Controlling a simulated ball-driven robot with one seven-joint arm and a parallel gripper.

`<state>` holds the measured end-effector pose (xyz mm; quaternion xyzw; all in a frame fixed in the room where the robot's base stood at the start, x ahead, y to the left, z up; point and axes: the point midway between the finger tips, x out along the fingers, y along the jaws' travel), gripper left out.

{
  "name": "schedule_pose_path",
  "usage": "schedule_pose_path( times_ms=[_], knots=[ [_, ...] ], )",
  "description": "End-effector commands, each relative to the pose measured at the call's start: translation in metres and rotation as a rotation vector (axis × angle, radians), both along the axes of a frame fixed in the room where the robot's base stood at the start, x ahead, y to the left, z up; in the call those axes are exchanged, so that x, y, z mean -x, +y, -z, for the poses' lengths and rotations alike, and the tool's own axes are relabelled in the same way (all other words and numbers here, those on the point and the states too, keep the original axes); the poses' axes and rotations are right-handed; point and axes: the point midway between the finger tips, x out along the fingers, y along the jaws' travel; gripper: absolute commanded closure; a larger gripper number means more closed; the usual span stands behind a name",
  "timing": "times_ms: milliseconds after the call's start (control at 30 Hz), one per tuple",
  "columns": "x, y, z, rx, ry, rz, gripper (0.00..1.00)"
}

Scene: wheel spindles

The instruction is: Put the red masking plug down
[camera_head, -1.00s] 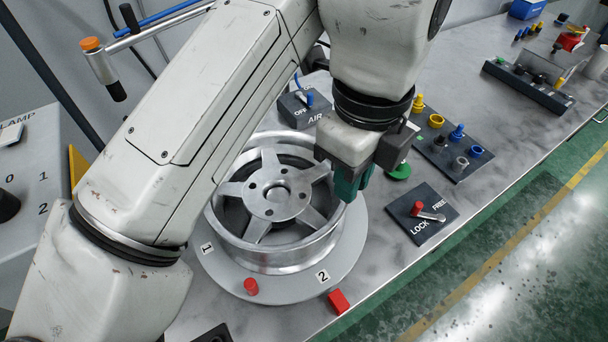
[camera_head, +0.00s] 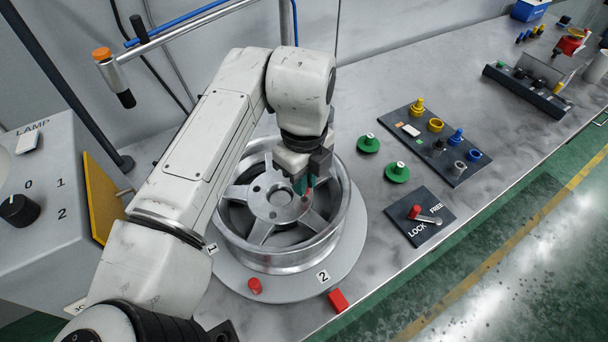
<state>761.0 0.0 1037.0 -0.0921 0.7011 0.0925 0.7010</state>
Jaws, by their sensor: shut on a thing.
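My gripper (camera_head: 304,184) is over the silver spoked wheel (camera_head: 262,261), just right of its hub. Its teal fingers are shut on a small red masking plug (camera_head: 311,181), of which only a little shows beside the fingers. I cannot tell whether the plug touches the wheel. The wheel sits on a round grey turntable (camera_head: 294,288) with number tags 1 and 2. My arm hides the wheel's far left part.
Another red plug (camera_head: 255,286) stands on the turntable's front rim, and a red block (camera_head: 338,300) lies at its edge. Right are green discs (camera_head: 397,172), a LOCK/FREE lever plate (camera_head: 420,218) and a dark tray of coloured plugs (camera_head: 462,172). A lamp panel (camera_head: 55,205) stands left.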

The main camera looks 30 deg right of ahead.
Motion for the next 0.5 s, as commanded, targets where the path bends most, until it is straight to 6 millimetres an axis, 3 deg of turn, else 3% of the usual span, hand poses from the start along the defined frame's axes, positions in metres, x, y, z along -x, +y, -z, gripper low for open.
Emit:
schedule_pose_path(
  times_ms=[500],
  knots=[
    [0.0002, 0.0, 0.0108, 0.0, -0.001, 0.0, 1.0]
  ],
)
